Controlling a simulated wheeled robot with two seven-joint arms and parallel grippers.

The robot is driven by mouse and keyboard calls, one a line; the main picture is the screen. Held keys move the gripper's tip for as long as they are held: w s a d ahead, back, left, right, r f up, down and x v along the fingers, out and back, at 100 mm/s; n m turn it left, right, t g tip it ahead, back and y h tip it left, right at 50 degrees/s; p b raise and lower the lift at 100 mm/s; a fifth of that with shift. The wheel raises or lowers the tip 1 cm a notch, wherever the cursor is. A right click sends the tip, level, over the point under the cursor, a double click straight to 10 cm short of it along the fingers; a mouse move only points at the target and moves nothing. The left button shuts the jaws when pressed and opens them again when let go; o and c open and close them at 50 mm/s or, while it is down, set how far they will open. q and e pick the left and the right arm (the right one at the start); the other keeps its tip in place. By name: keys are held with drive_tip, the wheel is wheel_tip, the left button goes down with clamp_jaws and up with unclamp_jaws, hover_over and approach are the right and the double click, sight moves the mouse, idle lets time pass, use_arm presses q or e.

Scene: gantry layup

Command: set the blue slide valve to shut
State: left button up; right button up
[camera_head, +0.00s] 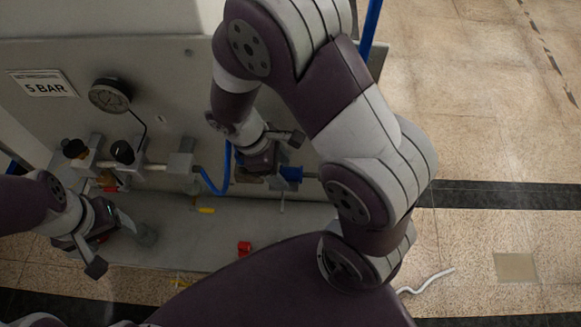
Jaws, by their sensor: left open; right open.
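A blue valve part (291,174), seemingly the slide valve, sits on the pipework at the front of the grey panel, with a grey pipe stub to its right. My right gripper (262,160) is just left of it, partly over it. Its jaws are open, but I cannot tell whether they touch the valve. The gripper hides the valve's left part, so its setting cannot be read. My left gripper (119,250) is open and empty over the lower left of the grey ledge, well away from the blue part.
A pressure gauge (110,97), a 5 BAR sign (44,84) and black knobs (122,152) are on the panel (170,75). A red block (245,248) lies on the ledge. The floor at right is mostly clear.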

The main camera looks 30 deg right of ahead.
sight(301, 171)
drive_tip(key=shift+s+d+f, duration=0.1)
drive_tip(key=shift+d+f, duration=0.7)
drive_tip(key=shift+d, duration=0.15)
drive_tip(key=shift+s+d+f, duration=0.1)
drive_tip(key=shift+d+f, duration=0.05)
drive_tip(key=shift+d, duration=0.15)
drive_tip(key=shift+a, duration=0.5)
drive_tip(key=shift+c, duration=1.2)
drive_tip(key=shift+a, duration=0.15)
drive_tip(key=c, duration=0.5)
clamp_jaws()
drive_tip(key=shift+s+d, duration=0.1)
drive_tip(key=shift+d, duration=0.25)
drive_tip(key=shift+s+d, duration=0.4)
drive_tip(key=shift+d, duration=0.2)
drive_tip(key=shift+s+d, duration=0.35)
drive_tip(key=shift+d, duration=0.2)
use_arm(q)
drive_tip(key=shift+d, duration=0.55)
